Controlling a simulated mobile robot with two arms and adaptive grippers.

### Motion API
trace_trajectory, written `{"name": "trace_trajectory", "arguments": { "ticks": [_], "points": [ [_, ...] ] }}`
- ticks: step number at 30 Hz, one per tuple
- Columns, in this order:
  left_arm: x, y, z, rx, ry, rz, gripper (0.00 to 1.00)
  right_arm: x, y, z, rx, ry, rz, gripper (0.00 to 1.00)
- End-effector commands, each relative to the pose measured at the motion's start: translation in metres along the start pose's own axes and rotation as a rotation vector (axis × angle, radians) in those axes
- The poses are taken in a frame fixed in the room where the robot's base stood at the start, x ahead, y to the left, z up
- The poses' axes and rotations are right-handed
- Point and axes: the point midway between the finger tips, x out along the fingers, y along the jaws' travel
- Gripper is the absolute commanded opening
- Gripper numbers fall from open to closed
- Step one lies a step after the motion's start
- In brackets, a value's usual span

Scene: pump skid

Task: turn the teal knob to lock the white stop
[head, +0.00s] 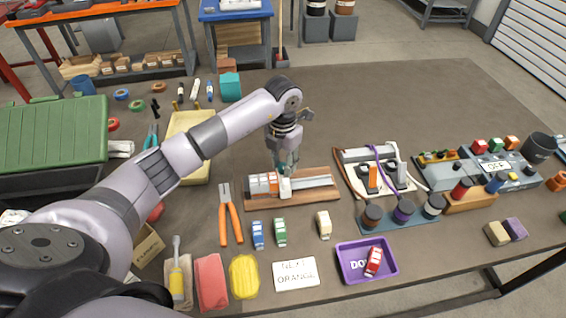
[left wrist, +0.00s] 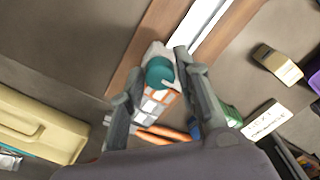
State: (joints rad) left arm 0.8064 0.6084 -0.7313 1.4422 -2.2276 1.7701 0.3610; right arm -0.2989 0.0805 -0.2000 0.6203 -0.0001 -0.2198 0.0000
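The teal knob (left wrist: 159,71) sits on top of the white stop (left wrist: 157,53) in the left wrist view. In the head view the white stop (head: 285,188) straddles the rail on the wooden board (head: 265,203), and the knob is mostly hidden by my gripper. My left gripper (head: 286,160) points down over the stop. In the left wrist view its two fingers (left wrist: 159,66) are apart, one on each side of the knob; whether they touch it I cannot tell. My right gripper is in neither view.
White-and-orange blocks (head: 263,184) sit on the rail left of the stop. Orange pliers (head: 230,214), several toy cars (head: 280,232) and a "next orange" card (head: 295,273) lie in front. A purple tray (head: 352,275) holds a red car (head: 373,261). A cable board (head: 374,172) stands to the right.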

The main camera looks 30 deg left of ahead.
Motion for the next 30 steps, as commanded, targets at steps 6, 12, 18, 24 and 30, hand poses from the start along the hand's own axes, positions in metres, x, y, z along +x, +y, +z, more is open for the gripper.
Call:
{"name": "trace_trajectory", "arguments": {
  "ticks": [6,12,18,24,30],
  "points": [
    [0.000,0.000,0.000,0.000,0.000,0.000,0.13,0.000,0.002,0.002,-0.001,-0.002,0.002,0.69],
    [-0.001,0.000,0.000,0.000,0.000,0.000,0.00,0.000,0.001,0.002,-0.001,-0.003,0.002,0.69],
    [0.000,0.000,0.000,0.005,0.000,0.000,0.00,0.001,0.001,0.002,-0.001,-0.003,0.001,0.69],
    [0.000,0.001,0.001,0.054,-0.002,0.000,0.00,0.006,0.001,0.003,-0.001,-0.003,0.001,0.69],
    [0.002,0.001,0.001,0.176,-0.002,0.002,0.00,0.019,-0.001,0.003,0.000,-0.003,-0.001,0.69]
  ]
}}
